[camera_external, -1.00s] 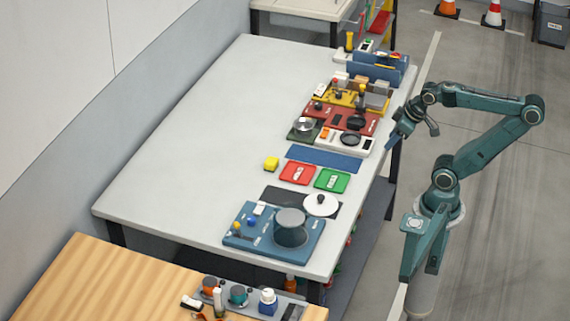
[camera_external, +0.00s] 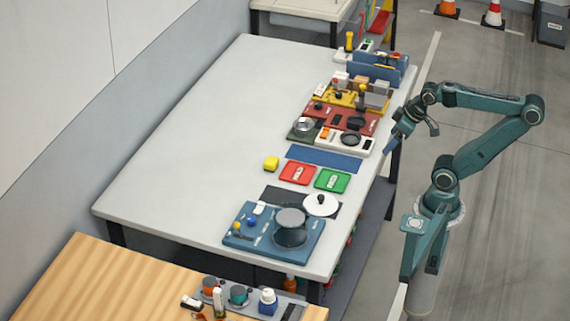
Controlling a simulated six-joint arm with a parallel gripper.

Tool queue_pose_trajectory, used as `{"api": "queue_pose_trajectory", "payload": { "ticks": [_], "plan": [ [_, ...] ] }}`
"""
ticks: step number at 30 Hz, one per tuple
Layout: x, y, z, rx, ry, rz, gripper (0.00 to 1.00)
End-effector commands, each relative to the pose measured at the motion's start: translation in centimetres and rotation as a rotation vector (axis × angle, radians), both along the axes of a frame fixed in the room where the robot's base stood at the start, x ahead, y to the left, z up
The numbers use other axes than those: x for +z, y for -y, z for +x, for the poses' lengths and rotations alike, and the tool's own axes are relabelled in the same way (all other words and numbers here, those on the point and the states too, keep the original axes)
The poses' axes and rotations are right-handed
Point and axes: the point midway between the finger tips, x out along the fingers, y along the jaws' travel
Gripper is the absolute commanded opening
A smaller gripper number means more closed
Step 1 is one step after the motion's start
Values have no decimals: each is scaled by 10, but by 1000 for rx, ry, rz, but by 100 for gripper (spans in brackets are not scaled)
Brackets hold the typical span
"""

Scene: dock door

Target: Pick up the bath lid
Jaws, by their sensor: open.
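The bath lid appears to be the round white disc with a black knob (camera_external: 321,205). It lies on a dark mat (camera_external: 277,195) near the table's right edge, knob up. Just in front of it is a blue station (camera_external: 262,240) with a round grey bath (camera_external: 290,227); the bath's top looks flat grey, and I cannot tell whether it is liquid or a cover. My gripper (camera_external: 391,147) is open and empty, at the table's right edge, well behind and to the right of the lid. Its fingers are small in this view.
Several device boards, including a red one (camera_external: 368,124), crowd the table's far right. The table's left side (camera_external: 200,150) is clear.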

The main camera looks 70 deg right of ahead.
Motion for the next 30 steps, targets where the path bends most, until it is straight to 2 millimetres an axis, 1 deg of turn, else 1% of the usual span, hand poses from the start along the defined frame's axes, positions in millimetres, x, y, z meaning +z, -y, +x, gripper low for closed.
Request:
{"api": "queue_pose_trajectory", "payload": {
  "ticks": [1,2,11,16,20,23,30],
  "plan": [
    [0,0,0,0,0,0,98],
    [0,0,0,0,0,0,100],
    [0,0,1,-6,-3,4,100],
    [2,-2,10,-45,-27,31,100],
    [2,-5,23,-108,-64,71,100],
    [2,-8,37,-175,-101,110,100],
    [-4,-15,75,-360,-202,203,100]
  ]
}}
